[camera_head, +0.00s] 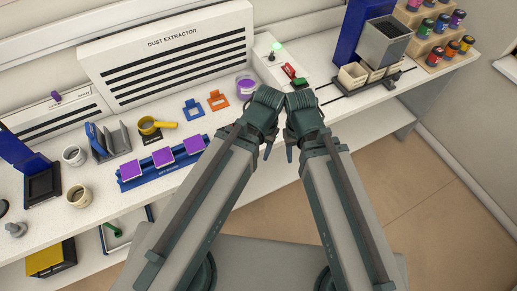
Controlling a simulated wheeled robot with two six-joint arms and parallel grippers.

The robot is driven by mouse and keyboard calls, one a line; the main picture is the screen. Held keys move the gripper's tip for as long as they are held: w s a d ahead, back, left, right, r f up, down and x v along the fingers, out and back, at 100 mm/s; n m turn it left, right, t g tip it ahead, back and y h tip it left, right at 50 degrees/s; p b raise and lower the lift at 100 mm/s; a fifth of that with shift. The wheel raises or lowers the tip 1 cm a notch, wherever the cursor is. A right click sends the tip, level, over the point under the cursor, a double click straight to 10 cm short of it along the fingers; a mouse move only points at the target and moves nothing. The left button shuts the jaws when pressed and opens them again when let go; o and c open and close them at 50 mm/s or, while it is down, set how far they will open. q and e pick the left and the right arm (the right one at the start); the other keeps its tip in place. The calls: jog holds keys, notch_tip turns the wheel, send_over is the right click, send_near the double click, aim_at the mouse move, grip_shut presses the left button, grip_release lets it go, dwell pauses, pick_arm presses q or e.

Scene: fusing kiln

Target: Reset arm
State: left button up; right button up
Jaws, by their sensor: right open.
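My two arms rise from the bottom of the head view and meet near its middle, folded at the wrists. My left gripper (267,150) points down beside the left wrist, and only a small part of it shows, so its jaws cannot be made out. My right gripper (290,153) hangs close to its right, partly hidden by the wrist; it is open, and nothing shows between its fingers. Both grippers are in front of the bench's front edge, apart from the objects on it.
The white bench (225,130) runs behind the arms. A blue rack (130,182) with purple tiles, a yellow-handled tool (150,124), orange (217,101) and blue (193,109) brackets stand left. A hopper (383,42) and jars (437,55) stand right. Open floor (425,190) lies right.

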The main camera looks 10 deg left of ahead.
notch_tip(320, 180, down, 5)
jog(key=b, duration=0.4)
jog(key=shift+r+b, duration=0.2)
jog(key=shift+b, duration=0.1)
